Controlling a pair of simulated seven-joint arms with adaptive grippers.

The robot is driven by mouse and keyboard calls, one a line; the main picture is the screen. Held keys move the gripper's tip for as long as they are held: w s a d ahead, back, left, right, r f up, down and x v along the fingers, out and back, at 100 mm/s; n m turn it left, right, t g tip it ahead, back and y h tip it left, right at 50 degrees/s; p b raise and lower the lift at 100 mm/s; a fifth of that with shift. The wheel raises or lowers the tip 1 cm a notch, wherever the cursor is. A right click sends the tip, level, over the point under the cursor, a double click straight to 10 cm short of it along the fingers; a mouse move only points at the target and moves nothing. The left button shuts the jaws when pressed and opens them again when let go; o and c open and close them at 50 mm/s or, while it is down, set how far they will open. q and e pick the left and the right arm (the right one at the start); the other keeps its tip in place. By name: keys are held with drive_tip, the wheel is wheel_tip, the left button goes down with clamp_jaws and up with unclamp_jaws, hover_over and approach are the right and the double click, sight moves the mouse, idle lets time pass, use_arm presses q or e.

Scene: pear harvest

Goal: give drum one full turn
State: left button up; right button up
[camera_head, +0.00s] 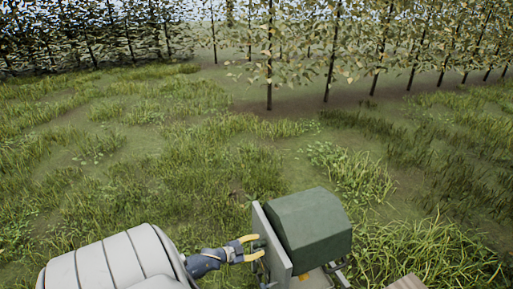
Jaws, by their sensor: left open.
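The dark green faceted drum (312,226) sits at the lower middle right. An upright light grey plate (273,241) stands at its left side. My left gripper (254,249) has yellow fingertips and comes in from the left. It is open, close to the left face of the plate. A small dark part shows between or just behind its fingers; I cannot tell whether they touch it. Any crank is not clearly visible. My right gripper is out of view.
Metal stand parts (338,276) show below the drum, and the corner of a brown, wood-like object (407,283) shows at the bottom edge. Uneven grass surrounds the drum. Rows of thin trees (268,60) stand at the back, with open ground before them.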

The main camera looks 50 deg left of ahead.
use_arm(q)
drive_tip(key=shift+s, duration=0.1)
drive_tip(key=v, duration=1.1)
drive_tip(key=shift+s+r, duration=0.15)
drive_tip(key=shift+s, duration=0.2)
drive_tip(key=shift+a, duration=0.1)
drive_tip(key=d+v, duration=0.1)
drive_tip(key=v, duration=0.4)
drive_tip(key=x, duration=1.1)
drive_tip(key=a+x, duration=0.1)
drive_tip(key=x, duration=0.5)
drive_tip(key=shift+o, duration=0.3)
clamp_jaws()
